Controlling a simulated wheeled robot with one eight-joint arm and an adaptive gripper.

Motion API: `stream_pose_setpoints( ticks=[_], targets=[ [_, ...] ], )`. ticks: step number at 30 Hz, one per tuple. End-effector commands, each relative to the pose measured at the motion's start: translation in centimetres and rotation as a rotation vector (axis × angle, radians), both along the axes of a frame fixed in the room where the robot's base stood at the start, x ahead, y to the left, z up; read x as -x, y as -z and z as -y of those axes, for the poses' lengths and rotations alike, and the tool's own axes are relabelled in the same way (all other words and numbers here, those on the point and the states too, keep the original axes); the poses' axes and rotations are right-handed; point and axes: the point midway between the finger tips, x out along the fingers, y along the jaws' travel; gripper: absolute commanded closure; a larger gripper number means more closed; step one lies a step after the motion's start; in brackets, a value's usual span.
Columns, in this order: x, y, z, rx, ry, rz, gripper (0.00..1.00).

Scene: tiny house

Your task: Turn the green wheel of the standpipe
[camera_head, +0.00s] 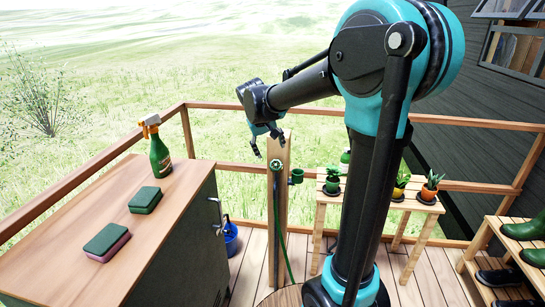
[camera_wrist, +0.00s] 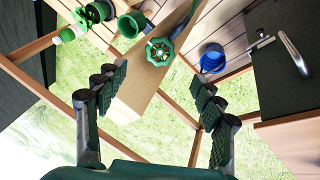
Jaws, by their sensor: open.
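The green wheel (camera_head: 277,165) is on the front of the wooden standpipe post (camera_head: 282,215), near its top. In the wrist view the wheel (camera_wrist: 159,52) is a green scalloped ring around a lighter hub. My gripper (camera_head: 268,141) is open and empty, a little above the wheel in the head view. In the wrist view the fingers of my gripper (camera_wrist: 160,84) are spread wide on either side of the post (camera_wrist: 138,88), with the wheel beyond the tips. I see no contact with the wheel. A green hose (camera_head: 284,250) hangs down the post.
A cabinet (camera_head: 90,225) with a spray bottle (camera_head: 159,157) and two sponges (camera_head: 145,199) stands on the left. A green cup (camera_head: 296,176) sits beside the post. A plant table (camera_head: 400,203) stands right; railings enclose the deck.

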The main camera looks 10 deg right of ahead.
Motion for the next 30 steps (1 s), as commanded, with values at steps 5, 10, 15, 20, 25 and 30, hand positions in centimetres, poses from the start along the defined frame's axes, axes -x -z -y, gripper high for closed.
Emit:
stream_pose_setpoints(
  ticks=[5,10,15,20,25,30],
  targets=[
    [0.8,-1.9,-0.6,0.001,-0.002,0.0,0.32],
    [1.0,-2.5,-0.7,0.0,-0.001,0.001,0.32],
    [0.9,-2.5,-0.7,0.0,-0.001,0.001,0.32],
    [1.5,-2.0,-0.3,-0.006,0.003,-0.001,0.32],
    [6.5,2.2,2.7,-0.073,0.034,-0.007,0.32],
    [15.2,9.0,5.8,-0.187,0.082,-0.002,0.32]
  ],
)
